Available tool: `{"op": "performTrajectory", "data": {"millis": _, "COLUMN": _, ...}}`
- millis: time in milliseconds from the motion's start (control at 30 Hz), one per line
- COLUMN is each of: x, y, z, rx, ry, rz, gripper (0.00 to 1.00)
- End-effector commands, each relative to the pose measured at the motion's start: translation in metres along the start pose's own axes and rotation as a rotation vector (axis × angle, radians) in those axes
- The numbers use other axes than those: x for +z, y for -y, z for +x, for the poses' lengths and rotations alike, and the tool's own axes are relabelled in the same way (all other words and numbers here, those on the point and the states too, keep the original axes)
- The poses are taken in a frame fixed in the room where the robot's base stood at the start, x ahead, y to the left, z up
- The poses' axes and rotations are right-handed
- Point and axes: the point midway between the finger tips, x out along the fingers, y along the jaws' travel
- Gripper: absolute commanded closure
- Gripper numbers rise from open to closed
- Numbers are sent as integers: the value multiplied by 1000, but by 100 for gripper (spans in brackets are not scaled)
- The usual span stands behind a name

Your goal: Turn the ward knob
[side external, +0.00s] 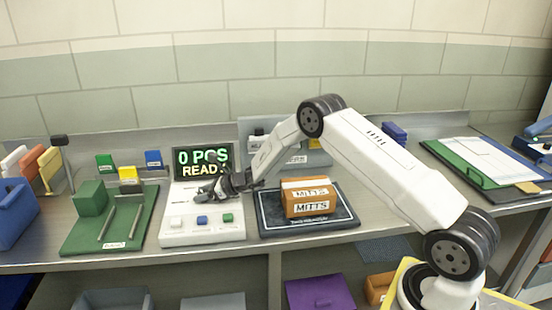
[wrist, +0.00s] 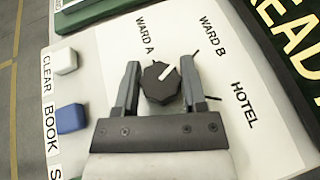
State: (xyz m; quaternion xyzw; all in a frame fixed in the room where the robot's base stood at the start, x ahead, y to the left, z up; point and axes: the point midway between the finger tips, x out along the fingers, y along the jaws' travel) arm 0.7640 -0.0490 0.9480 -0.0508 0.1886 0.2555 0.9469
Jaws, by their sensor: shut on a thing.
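The ward knob (wrist: 158,84) is black and faceted, with a white pointer line slanting up and right in the wrist view, roughly toward the WARD B label (wrist: 212,35). WARD A (wrist: 145,35) and HOTEL (wrist: 244,105) are also printed on the white panel (wrist: 265,140) around it. My gripper (wrist: 160,66) is shut on the knob, one finger on each side. In the side view my gripper (side external: 218,187) is low over the white console (side external: 200,239) and hides most of the knob.
White, blue (side external: 202,220) and green (side external: 228,217) buttons line the console front. A dark scale (side external: 340,218) with an orange MITTS box (side external: 309,199) stands close right. A green tray (side external: 135,236) with rails stands left. A clipboard (side external: 485,158) lies far right.

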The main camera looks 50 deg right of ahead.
Motion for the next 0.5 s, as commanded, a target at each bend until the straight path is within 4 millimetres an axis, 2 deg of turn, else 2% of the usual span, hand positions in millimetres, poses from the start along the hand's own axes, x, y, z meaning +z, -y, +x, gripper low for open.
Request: {"op": "performTrajectory", "data": {"millis": 500, "x": 0, "y": 1, "z": 0, "rx": 127, "ry": 1, "rz": -55, "gripper": 100}}
